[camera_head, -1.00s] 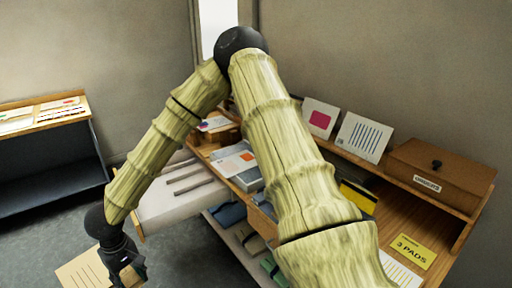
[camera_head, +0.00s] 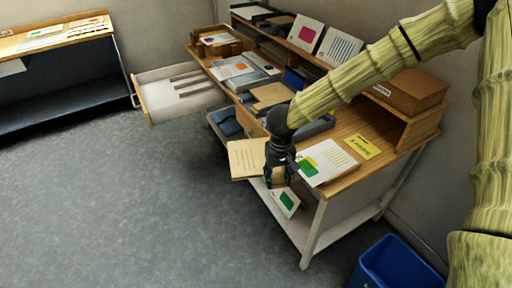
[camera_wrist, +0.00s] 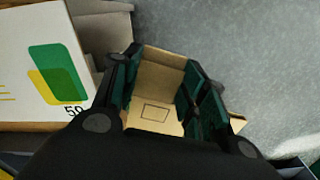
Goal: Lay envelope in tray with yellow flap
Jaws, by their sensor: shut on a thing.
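My gripper (camera_head: 277,176) is shut on a tan envelope (camera_head: 245,158), which has printed lines and sticks out to the left, past the table's front edge. In the wrist view the envelope (camera_wrist: 158,108) lies between the dark fingers (camera_wrist: 158,85), with a small outlined rectangle on it. A dark tray (camera_head: 318,127) shows partly behind my wrist on the table. I cannot make out a yellow flap; my arm covers part of that area. Another tan flat piece (camera_head: 270,95) lies farther back on the table.
A white pad with green and yellow marks (camera_head: 328,162) lies right of my gripper, near a yellow sign (camera_head: 362,147). An open drawer (camera_head: 180,96) juts out at left. A brown box (camera_head: 412,90) stands on the raised shelf. A blue bin (camera_head: 400,265) is on the floor.

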